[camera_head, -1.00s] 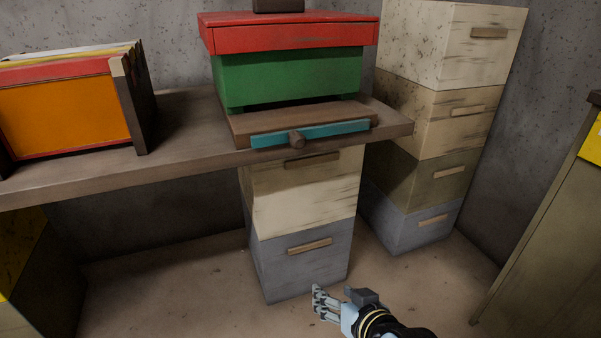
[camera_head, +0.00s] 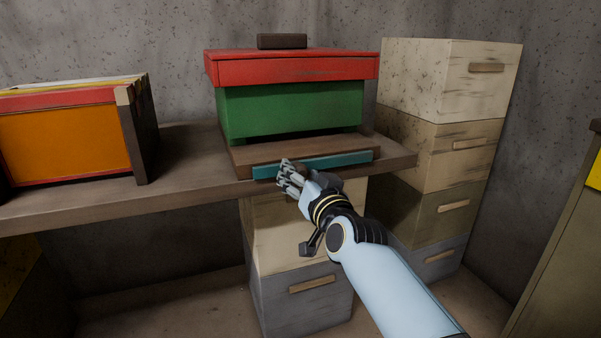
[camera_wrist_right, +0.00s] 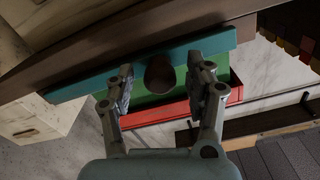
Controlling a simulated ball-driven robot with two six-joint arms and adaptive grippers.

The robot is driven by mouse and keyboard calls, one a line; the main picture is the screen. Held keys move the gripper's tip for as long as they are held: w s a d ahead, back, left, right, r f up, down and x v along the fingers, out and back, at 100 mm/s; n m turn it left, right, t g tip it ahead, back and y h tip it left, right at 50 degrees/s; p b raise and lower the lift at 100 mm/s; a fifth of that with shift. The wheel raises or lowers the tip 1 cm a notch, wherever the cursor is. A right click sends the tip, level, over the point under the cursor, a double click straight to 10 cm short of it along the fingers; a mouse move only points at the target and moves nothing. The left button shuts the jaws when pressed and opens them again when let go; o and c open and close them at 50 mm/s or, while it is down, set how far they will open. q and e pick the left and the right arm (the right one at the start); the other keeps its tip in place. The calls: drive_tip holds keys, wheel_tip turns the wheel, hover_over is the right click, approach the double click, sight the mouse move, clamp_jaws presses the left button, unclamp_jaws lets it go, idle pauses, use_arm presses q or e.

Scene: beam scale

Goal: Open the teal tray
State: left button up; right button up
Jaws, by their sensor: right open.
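The teal tray (camera_head: 340,160) is a flat strip at the front of the wooden base under the green and red hive box (camera_head: 290,108). Its front lies flush along the base in the head view. In the right wrist view the teal tray (camera_wrist_right: 85,86) crosses the picture, with a round dark knob (camera_wrist_right: 159,73) in its middle. My right gripper (camera_head: 287,175) is at the tray front and hides the knob in the head view. In the right wrist view the gripper (camera_wrist_right: 160,88) is open, with one finger on each side of the knob. My left gripper is not in view.
The hive stands on a wooden shelf (camera_head: 70,203). A rack with an orange panel (camera_head: 65,142) is at the left. Stacked pale and grey boxes (camera_head: 470,95) stand at the right, and more boxes (camera_head: 305,290) stand below the shelf, behind my right arm.

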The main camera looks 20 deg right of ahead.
drive_tip(key=shift+w, duration=0.4)
clamp_jaws()
